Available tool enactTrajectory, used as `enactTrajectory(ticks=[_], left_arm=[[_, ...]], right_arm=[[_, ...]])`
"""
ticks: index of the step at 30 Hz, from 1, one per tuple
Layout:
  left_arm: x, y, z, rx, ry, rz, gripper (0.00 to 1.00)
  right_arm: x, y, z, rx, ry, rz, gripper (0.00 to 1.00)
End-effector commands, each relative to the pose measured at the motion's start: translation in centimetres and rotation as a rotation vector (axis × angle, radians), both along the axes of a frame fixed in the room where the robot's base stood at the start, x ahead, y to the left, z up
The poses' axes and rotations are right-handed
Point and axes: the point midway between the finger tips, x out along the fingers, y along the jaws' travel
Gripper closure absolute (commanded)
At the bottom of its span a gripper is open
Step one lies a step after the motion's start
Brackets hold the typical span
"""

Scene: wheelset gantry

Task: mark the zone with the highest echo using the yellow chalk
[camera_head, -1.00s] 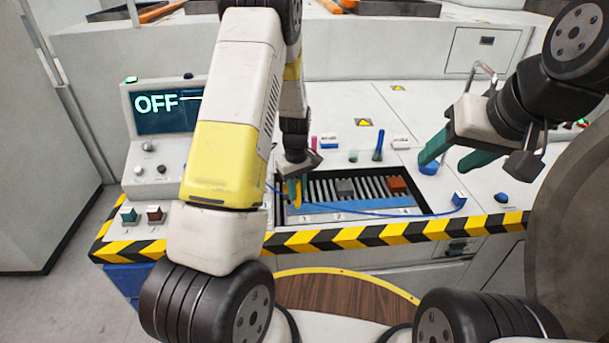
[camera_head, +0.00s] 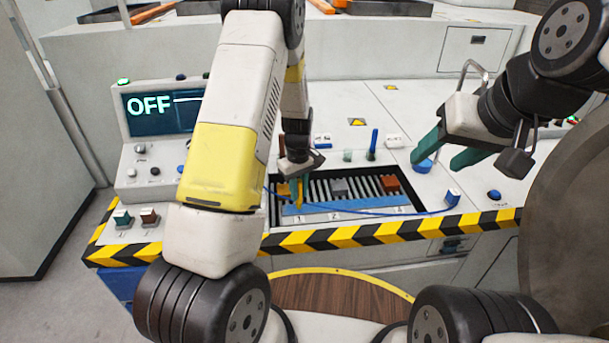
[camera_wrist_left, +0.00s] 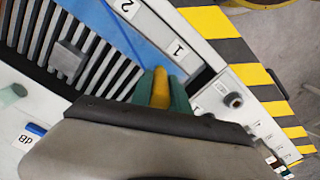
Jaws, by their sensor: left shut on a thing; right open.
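My left gripper (camera_head: 297,190) is shut on the yellow chalk (camera_head: 299,196), which points down at the left end of a slotted bed with a blue strip (camera_head: 345,208). The left wrist view shows the chalk (camera_wrist_left: 161,88) between green fingers, beside the zone label 1 (camera_wrist_left: 178,50). Whether its tip touches the strip is unclear. Labels 1, 2 and 3 run along the bed's front edge. A grey block (camera_head: 339,188) and a reddish-brown block (camera_head: 390,184) sit on the slats. My right gripper (camera_head: 442,158) is open and empty above the panel's right side.
The screen (camera_head: 160,110) at left reads OFF. Below it are knobs and two buttons (camera_head: 122,218). A blue cable runs across the bed to a blue block (camera_head: 452,197). A blue upright marker (camera_head: 373,145) stands behind the bed. A yellow-black striped edge (camera_head: 390,234) borders the front.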

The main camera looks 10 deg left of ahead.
Motion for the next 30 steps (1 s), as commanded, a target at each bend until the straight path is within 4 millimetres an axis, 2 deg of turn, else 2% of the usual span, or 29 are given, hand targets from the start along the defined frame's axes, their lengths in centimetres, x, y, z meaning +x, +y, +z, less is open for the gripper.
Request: enactTrajectory(ticks=[24,30], left_arm=[[0.4,-2.1,0.1,-0.002,0.004,-0.002,1.00],[0.4,-1.9,0.1,-0.001,0.003,0.000,1.00]], right_arm=[[0.0,0.0,0.0,0.000,0.000,0.000,0.46],[0.0,0.0,0.0,0.000,0.000,0.000,0.46]])
